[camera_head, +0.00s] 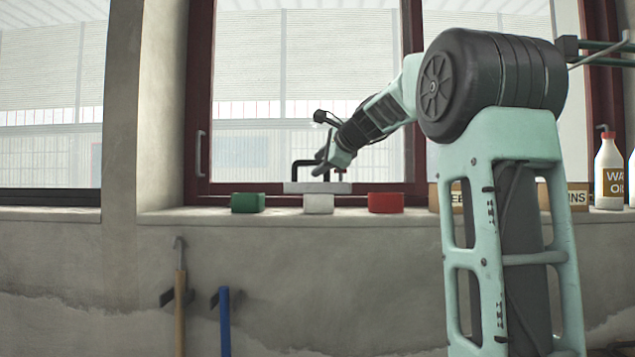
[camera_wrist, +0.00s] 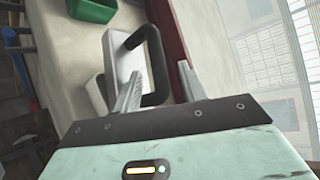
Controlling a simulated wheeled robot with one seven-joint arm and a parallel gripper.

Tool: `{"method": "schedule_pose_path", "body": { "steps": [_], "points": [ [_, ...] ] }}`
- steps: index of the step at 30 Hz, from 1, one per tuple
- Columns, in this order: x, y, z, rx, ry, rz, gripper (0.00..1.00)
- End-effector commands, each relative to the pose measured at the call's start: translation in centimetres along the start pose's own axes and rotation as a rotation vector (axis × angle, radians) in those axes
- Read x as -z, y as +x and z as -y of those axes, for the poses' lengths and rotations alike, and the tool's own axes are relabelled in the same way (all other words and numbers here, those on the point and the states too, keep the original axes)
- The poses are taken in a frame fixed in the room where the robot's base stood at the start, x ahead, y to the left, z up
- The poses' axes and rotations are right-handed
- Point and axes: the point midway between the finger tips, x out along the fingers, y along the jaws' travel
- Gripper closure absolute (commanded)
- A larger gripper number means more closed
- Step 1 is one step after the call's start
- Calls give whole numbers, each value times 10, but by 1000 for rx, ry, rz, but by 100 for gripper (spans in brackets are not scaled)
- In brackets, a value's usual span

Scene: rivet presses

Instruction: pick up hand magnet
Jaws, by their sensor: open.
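In the wrist view my gripper (camera_wrist: 160,68) is open, with one finger on each side of the handle's near part. I cannot tell whether either finger touches it.
A green box (camera_head: 248,203), a white box (camera_head: 318,204) and a red box (camera_head: 386,203) stand along the sill's front. A bottle (camera_head: 609,172) stands at the right. The window frame (camera_head: 199,100) rises behind the magnet. Tools hang on the wall below.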

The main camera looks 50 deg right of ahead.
Motion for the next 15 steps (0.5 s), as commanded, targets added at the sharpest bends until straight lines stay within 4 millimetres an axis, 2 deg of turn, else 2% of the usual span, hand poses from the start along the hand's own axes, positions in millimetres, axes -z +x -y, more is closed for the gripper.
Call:
{"method": "schedule_pose_path", "body": {
  "steps": [4, 11, 14, 15],
  "points": [
    [-2, 12, 1, 0, 0, 2, 58],
    [-1, 14, 0, 1, -1, 1, 58],
    [-1, 14, 0, 1, -1, 1, 84],
    [-1, 14, 0, 1, -1, 1, 95]
  ]
}}
